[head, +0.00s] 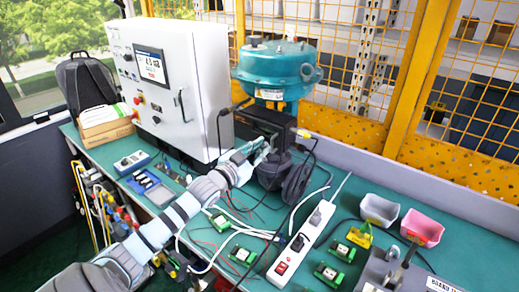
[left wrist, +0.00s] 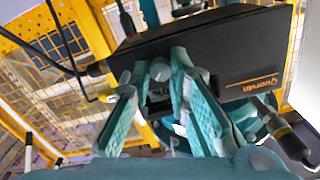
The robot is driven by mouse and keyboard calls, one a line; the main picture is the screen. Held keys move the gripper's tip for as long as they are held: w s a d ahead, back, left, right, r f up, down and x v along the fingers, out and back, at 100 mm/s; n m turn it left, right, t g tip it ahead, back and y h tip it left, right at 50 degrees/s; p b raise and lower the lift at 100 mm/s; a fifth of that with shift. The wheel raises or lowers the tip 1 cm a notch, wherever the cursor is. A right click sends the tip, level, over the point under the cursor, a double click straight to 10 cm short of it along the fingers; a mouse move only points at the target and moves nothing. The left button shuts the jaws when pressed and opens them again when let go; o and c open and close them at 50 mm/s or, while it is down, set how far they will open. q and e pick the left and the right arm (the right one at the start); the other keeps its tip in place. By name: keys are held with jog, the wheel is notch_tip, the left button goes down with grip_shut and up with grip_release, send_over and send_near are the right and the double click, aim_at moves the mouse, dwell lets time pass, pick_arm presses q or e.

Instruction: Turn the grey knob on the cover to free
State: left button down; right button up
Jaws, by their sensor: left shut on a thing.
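The black positioner box (head: 262,122) sits below the teal actuator (head: 277,70) on the green bench. In the left wrist view the box (left wrist: 225,45) fills the upper middle, with orange lettering on its face. The grey knob (left wrist: 160,70) shows there between the fingertips, partly hidden by them. My left gripper (head: 264,153) reaches the front of the box; in the left wrist view its teal-padded fingers (left wrist: 162,85) are shut on the knob from both sides. The knob's marking cannot be read. My right gripper is not in view.
A white control cabinet (head: 165,80) stands left of the box. Black cables hang beside the box. A white power strip (head: 303,240), green terminal blocks (head: 334,275) and grey and red bins (head: 421,228) lie to the right. Loose wires cross the bench. A yellow mesh fence stands behind.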

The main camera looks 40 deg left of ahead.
pick_arm(q)
jog(key=n+p, duration=0.2)
jog(key=n, duration=0.1)
jog(key=shift+r, duration=0.1)
jog(key=n+p, duration=0.1)
jog(key=n, duration=0.2)
jog(key=shift+n+p, duration=0.35)
jog(key=shift+n, duration=0.05)
jog(key=n+p, duration=0.1)
jog(key=n, duration=1)
dwell(0.4)
jog(key=c, duration=1.8)
grip_release()
jog(key=shift+w, duration=0.1)
